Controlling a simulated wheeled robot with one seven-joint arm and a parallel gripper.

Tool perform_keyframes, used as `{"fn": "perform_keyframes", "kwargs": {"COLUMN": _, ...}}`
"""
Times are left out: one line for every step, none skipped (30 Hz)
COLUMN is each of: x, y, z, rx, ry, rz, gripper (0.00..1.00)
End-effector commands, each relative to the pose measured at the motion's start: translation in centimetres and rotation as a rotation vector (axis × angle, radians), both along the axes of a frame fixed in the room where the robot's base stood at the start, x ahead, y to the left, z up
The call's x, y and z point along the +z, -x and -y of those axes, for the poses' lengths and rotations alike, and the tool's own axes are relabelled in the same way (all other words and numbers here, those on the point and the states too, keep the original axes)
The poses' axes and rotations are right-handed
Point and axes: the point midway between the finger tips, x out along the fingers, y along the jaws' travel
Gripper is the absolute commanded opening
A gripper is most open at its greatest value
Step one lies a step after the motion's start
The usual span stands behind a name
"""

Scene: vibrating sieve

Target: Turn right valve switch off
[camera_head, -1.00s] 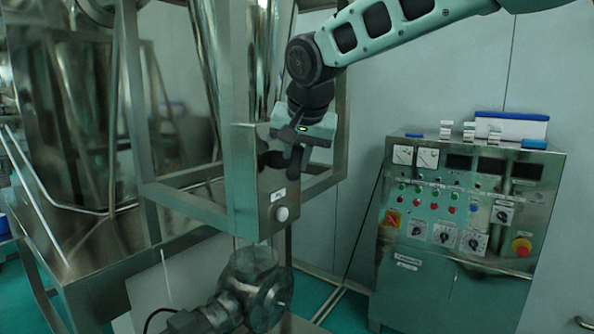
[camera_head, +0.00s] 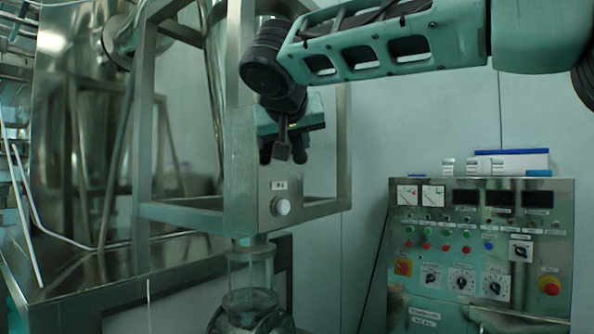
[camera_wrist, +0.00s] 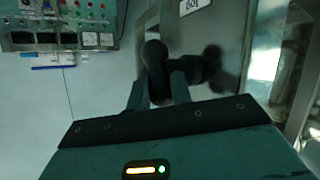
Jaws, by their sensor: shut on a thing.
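The valve switch is a black handle (camera_wrist: 155,68) on the metal post, under a small label, in the wrist view. My gripper (camera_wrist: 158,90) has one finger on each side of the handle and is shut on it. A dark stem and a dark round shape, perhaps its shadow, show to the right of the handle. In the head view, my gripper (camera_head: 283,152) is in front of the upper part of the steel post (camera_head: 240,170) and mostly hides the switch. The handle's exact turn position is hard to tell.
A white round button (camera_head: 282,206) sits lower on the same post. A clear cylinder (camera_head: 250,270) stands below it. A control cabinet (camera_head: 478,300) with knobs and lights stands at right. Steel frame bars surround my gripper on the left and behind.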

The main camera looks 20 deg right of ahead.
Motion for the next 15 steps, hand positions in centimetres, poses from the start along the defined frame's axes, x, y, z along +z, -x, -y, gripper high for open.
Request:
{"fn": "perform_keyframes", "kwargs": {"x": -0.73, "y": 0.04, "z": -0.07, "rx": 0.001, "ry": 0.019, "rz": 0.017, "gripper": 0.00}}
{"fn": "perform_keyframes", "kwargs": {"x": -0.68, "y": 0.04, "z": -0.06, "rx": 0.001, "ry": 0.033, "rz": 0.026, "gripper": 0.00}}
{"fn": "perform_keyframes", "kwargs": {"x": -0.63, "y": 0.04, "z": -0.07, "rx": 0.001, "ry": 0.046, "rz": 0.036, "gripper": 0.00}}
{"fn": "perform_keyframes", "kwargs": {"x": -0.57, "y": 0.05, "z": -0.08, "rx": 0.001, "ry": 0.056, "rz": 0.044, "gripper": 0.00}}
{"fn": "perform_keyframes", "kwargs": {"x": -0.53, "y": 0.05, "z": -0.10, "rx": 0.001, "ry": 0.065, "rz": 0.051, "gripper": 0.00}}
{"fn": "perform_keyframes", "kwargs": {"x": -0.48, "y": 0.07, "z": -0.10, "rx": 0.001, "ry": 0.078, "rz": 0.059, "gripper": 0.00}}
{"fn": "perform_keyframes", "kwargs": {"x": -0.45, "y": 0.07, "z": -0.11, "rx": 0.001, "ry": 0.085, "rz": 0.064, "gripper": 0.00}}
{"fn": "perform_keyframes", "kwargs": {"x": -0.42, "y": 0.08, "z": -0.12, "rx": 0.001, "ry": 0.092, "rz": 0.069, "gripper": 0.00}}
{"fn": "perform_keyframes", "kwargs": {"x": -0.36, "y": 0.08, "z": -0.13, "rx": 0.001, "ry": 0.100, "rz": 0.075, "gripper": 0.00}}
{"fn": "perform_keyframes", "kwargs": {"x": -0.31, "y": 0.09, "z": -0.13, "rx": 0.001, "ry": 0.106, "rz": 0.079, "gripper": 0.00}}
{"fn": "perform_keyframes", "kwargs": {"x": -0.28, "y": 0.10, "z": -0.13, "rx": 0.001, "ry": 0.111, "rz": 0.081, "gripper": 0.00}}
{"fn": "perform_keyframes", "kwargs": {"x": -0.23, "y": 0.10, "z": -0.13, "rx": 0.001, "ry": 0.116, "rz": 0.085, "gripper": 0.00}}
{"fn": "perform_keyframes", "kwargs": {"x": -0.19, "y": 0.11, "z": -0.13, "rx": 0.000, "ry": 0.119, "rz": 0.087, "gripper": 0.00}}
{"fn": "perform_keyframes", "kwargs": {"x": -0.16, "y": 0.10, "z": -0.14, "rx": 0.001, "ry": 0.122, "rz": 0.089, "gripper": 0.00}}
{"fn": "perform_keyframes", "kwargs": {"x": -0.11, "y": 0.10, "z": -0.14, "rx": 0.000, "ry": 0.125, "rz": 0.091, "gripper": 0.00}}
